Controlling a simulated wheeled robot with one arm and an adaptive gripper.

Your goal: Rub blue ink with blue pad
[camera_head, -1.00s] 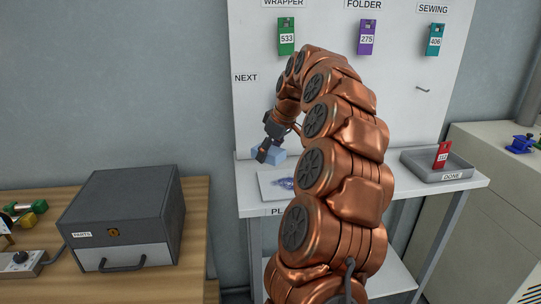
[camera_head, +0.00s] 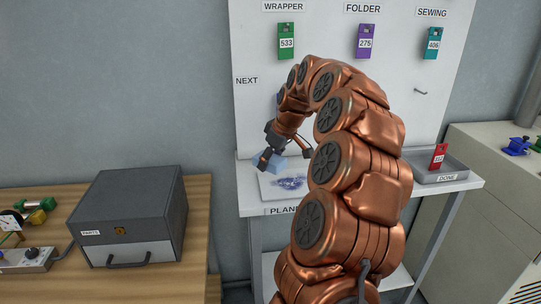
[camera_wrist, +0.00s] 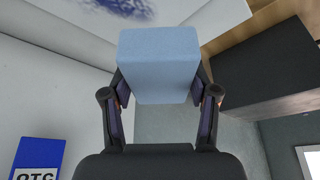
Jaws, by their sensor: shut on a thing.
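My gripper (camera_head: 262,161) is shut on the light blue pad (camera_head: 278,164). In the wrist view the blue pad (camera_wrist: 158,62) sits between the two fingers (camera_wrist: 160,98) of my gripper. The blue ink (camera_head: 291,183) is a scribbled patch on a white plate (camera_head: 268,193) on the shelf. The ink also shows at the top of the wrist view (camera_wrist: 115,8). The pad is over the plate's back left part, beside the ink; I cannot tell whether it touches the plate. My arm hides part of the shelf to the right.
A grey tray (camera_head: 455,183) labelled DONE holds a red tag (camera_head: 438,157) at the shelf's right. Green, purple and teal tags hang on the white board (camera_head: 325,40). A dark parts box (camera_head: 130,210) stands on the wooden bench at left.

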